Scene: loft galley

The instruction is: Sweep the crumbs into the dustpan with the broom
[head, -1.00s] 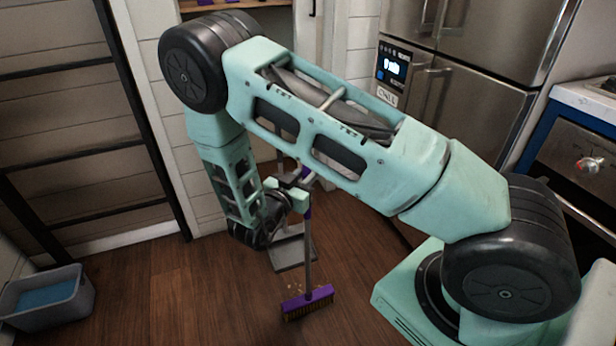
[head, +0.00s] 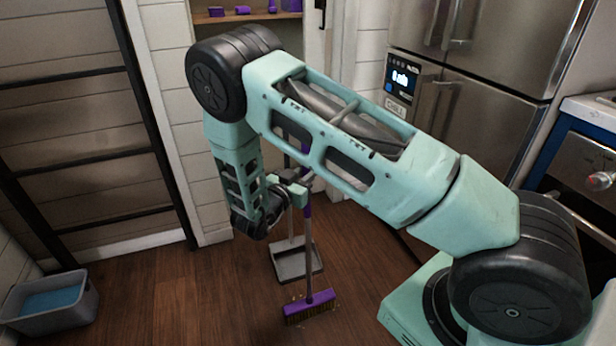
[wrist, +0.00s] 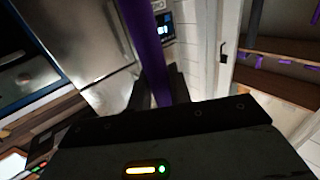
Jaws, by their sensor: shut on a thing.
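A broom with a purple head (head: 309,306) and brown bristles stands on the wood floor in the head view, its handle rising into my gripper (head: 292,190). My gripper is shut on the purple part of the handle, which also shows between the dark fingers in the wrist view (wrist: 160,85). A grey dustpan (head: 298,263) with an upright handle lies on the floor just behind the broom head. A few small pale crumbs (head: 334,304) show beside the bristles; any under the broom head are hidden.
A grey bin with blue contents (head: 52,298) stands at the left. A dark ladder-like frame (head: 95,150) leans by the left wall. A steel fridge (head: 470,110) and an oven (head: 575,175) stand at the right. Shelves with purple items (head: 245,12) are behind. Floor left of the broom is clear.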

